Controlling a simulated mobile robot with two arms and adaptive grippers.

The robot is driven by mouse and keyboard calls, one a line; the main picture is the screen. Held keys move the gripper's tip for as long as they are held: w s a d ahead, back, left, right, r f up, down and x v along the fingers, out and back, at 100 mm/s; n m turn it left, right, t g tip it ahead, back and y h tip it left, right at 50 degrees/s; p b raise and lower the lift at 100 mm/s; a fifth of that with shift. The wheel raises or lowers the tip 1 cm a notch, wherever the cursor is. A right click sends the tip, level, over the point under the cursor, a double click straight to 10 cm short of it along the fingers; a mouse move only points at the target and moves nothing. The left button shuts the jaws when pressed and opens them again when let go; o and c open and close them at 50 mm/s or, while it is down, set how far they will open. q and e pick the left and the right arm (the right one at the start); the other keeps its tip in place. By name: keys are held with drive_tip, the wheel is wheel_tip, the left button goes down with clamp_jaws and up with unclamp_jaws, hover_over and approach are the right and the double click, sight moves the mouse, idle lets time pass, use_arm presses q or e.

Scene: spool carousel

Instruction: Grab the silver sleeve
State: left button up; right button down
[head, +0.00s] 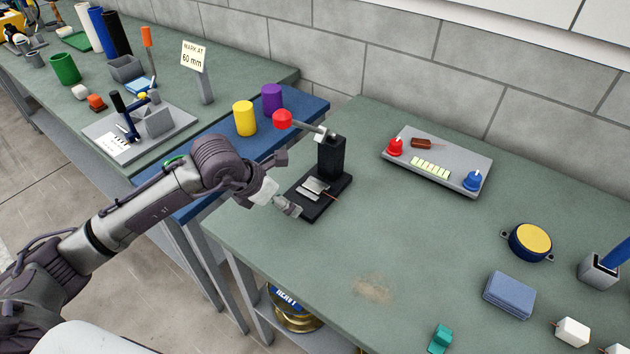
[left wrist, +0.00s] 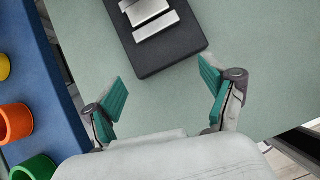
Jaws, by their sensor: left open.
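My left gripper (head: 288,207) is open and empty, at the front left corner of a black press (head: 331,157). In the left wrist view its two teal-padded fingers (left wrist: 166,98) stand wide apart, with bare green bench between them. The press's dark base (left wrist: 152,62) lies just beyond the fingertips. Silver block-like pieces (left wrist: 155,22) sit on that base; they also show in the head view (head: 315,187). I cannot make out for certain which silver piece is the sleeve. My right gripper is not in view.
The press has a red-knobbed lever (head: 283,119). A blue bench (head: 310,105) at left holds yellow (head: 245,118) and purple (head: 272,99) cups. A grey control panel (head: 437,162) stands behind right; a yellow-topped round part (head: 530,242) and blue block (head: 509,295) lie right. The bench middle is clear.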

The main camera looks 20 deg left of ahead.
sight(313, 184)
use_arm(q)
drive_tip(key=w+d, duration=0.1)
drive_tip(key=w, duration=0.1)
drive_tip(key=shift+w+d+p, duration=0.35)
drive_tip(key=shift+w+d, duration=0.05)
drive_tip(key=w+d, duration=0.1)
drive_tip(key=w+p, duration=0.1)
drive_tip(key=w, duration=0.1)
drive_tip(key=w+d+p, duration=0.1)
drive_tip(key=shift+w+d+f, duration=0.15)
drive_tip(key=shift+d, duration=0.2)
drive_tip(key=shift+w+f, duration=0.1)
drive_tip(key=shift+f, duration=0.3)
drive_tip(key=shift+c, duration=0.3)
drive_tip(key=c, duration=1.1)
